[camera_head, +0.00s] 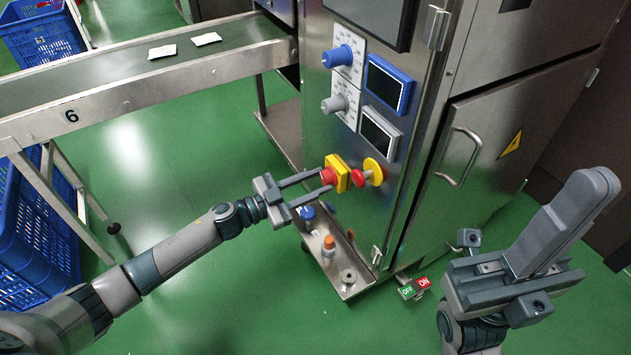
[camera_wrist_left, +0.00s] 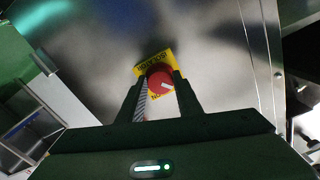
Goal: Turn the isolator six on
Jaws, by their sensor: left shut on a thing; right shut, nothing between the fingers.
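The isolator is a red rotary knob (camera_head: 328,176) on a yellow plate (camera_head: 343,172), on the steel cabinet's front. In the left wrist view, the knob (camera_wrist_left: 160,80) has a white pointer mark directed up and to the right. Its yellow plate (camera_wrist_left: 150,64) carries lettering and is partly hidden by the knob and fingers. My left gripper (camera_head: 324,182) is shut on the red knob, one finger on each side. My right gripper (camera_head: 592,182) is shut and empty, raised in front of the cabinet door at the right.
A red emergency-stop button (camera_head: 359,178) on a yellow disc sits just right of the isolator. Blue (camera_head: 338,57) and grey (camera_head: 335,103) dials are above. A conveyor marked 6 (camera_head: 72,116) is at left. A green-and-red OFF/ON switch (camera_head: 414,288) is low near the floor.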

